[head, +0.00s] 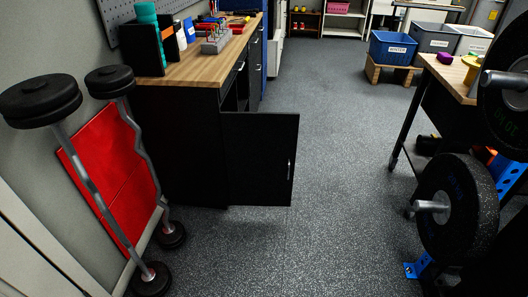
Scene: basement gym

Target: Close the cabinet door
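A black cabinet (178,145) with a wooden top (196,68) stands against the left wall. Its black cabinet door (258,158) stands wide open, swung out to the right across the floor, with its face towards me. A slim metal handle (290,169) is near the door's right edge. Part of the dark opening shows behind the door. The cabinet's other fronts, further back, look shut. My gripper is not in view.
Curl bars with round weights (95,190) and a red panel (112,165) stand at the left. A weight plate (455,205) and a table (445,75) stand at the right. The grey speckled floor (335,150) between is clear.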

